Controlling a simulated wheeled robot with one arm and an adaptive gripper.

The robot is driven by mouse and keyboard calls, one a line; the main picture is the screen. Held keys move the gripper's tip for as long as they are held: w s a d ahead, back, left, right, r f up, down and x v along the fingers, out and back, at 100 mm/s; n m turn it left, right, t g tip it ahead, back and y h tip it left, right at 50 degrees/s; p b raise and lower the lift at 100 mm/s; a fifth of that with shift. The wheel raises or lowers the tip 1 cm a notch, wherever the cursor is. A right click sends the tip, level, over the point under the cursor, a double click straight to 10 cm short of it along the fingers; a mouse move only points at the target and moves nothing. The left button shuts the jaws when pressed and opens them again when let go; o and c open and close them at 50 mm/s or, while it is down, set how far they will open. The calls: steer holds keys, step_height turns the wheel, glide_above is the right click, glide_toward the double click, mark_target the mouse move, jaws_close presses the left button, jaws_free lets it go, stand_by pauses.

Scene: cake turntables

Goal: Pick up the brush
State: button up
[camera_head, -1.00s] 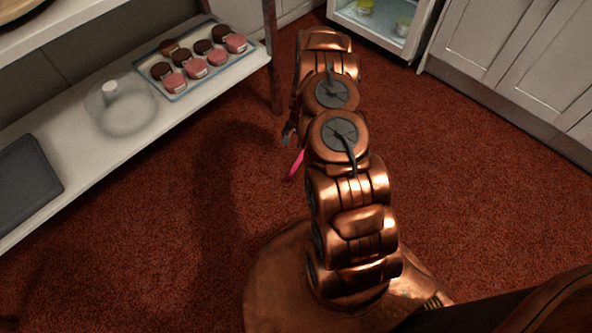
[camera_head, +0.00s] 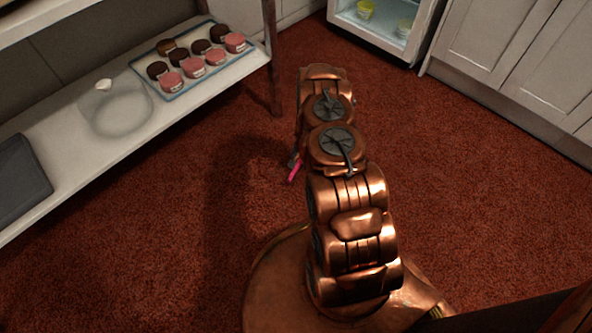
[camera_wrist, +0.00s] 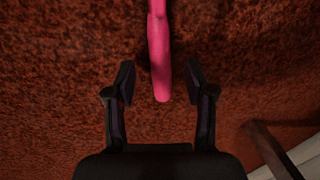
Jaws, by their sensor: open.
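The brush shows as a pink handle (camera_wrist: 159,52) in the wrist view, coming down from the top edge to a rounded end between my fingers. Its other end is out of that view. In the head view a short pink piece of it (camera_head: 295,172) shows beside my arm, over the red carpet; my arm hides the rest. My gripper (camera_wrist: 160,83) is open, with one dark finger on each side of the handle's end and a gap on both sides. In the head view only a small dark part of my gripper shows near the pink piece.
A white shelf (camera_head: 105,150) at the left bears a tray of small pink and brown cakes (camera_head: 200,62), a clear round dish (camera_head: 117,108) and a dark board (camera_head: 20,180). White cabinets (camera_head: 510,60) and an open fridge (camera_head: 380,30) stand at the back right. Red carpet around my arm is clear.

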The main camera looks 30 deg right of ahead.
step_height(320, 180, down, 2)
steer(key=shift+w+f, duration=0.1)
steer(key=shift+w, duration=0.05)
jaws_close()
stand_by(0.4)
